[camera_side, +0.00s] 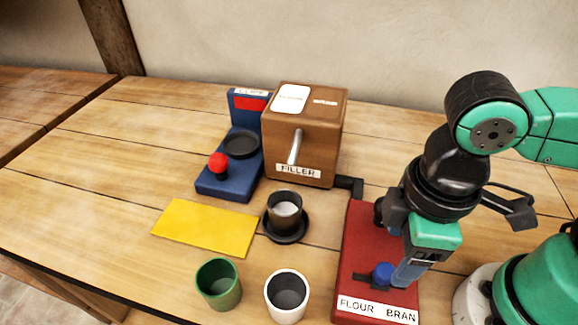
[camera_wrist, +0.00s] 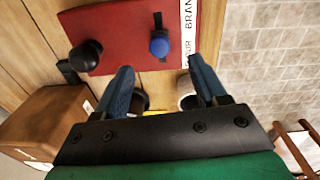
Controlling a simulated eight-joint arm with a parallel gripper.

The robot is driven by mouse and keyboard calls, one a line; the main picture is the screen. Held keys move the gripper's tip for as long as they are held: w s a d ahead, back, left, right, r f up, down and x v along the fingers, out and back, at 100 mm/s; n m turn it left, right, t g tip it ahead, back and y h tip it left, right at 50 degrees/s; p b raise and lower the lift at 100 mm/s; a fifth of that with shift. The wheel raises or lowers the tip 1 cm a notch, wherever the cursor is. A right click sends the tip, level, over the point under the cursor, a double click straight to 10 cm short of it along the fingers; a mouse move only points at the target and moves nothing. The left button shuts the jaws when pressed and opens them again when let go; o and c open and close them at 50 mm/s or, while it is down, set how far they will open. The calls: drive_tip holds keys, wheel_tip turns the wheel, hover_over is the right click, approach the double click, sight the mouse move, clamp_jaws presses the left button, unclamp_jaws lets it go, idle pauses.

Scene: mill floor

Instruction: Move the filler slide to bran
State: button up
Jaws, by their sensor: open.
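The filler is a brown box (camera_side: 305,135) with a silver lever and a FILLER label. In front of it lies a red panel (camera_side: 357,235) labelled FLOUR on the left and BRAN on the right. A blue slide knob (camera_side: 383,273) stands on a dark slot in the panel. In the wrist view the knob (camera_wrist: 160,43) is beyond the fingertips, and some slot shows on its BRAN side; in the side view some shows on its FLOUR side. My gripper (camera_side: 405,272) is open, close beside the knob. Its fingers (camera_wrist: 161,75) are apart with nothing between them.
A black knob (camera_wrist: 86,55) is on the panel. A dark cup (camera_side: 285,211) stands on a black base. A green cup (camera_side: 219,285), white cup (camera_side: 287,296) and yellow mat (camera_side: 205,228) lie left of the panel. A blue scale (camera_side: 228,181) is behind.

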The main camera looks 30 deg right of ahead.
sight(387, 270)
drive_tip(key=m, duration=0.5)
drive_tip(key=shift+m, duration=0.3)
drive_tip(key=m, duration=0.4)
drive_tip(key=shift+w, duration=0.1)
drive_tip(key=shift+f, duration=2.7)
clamp_jaws()
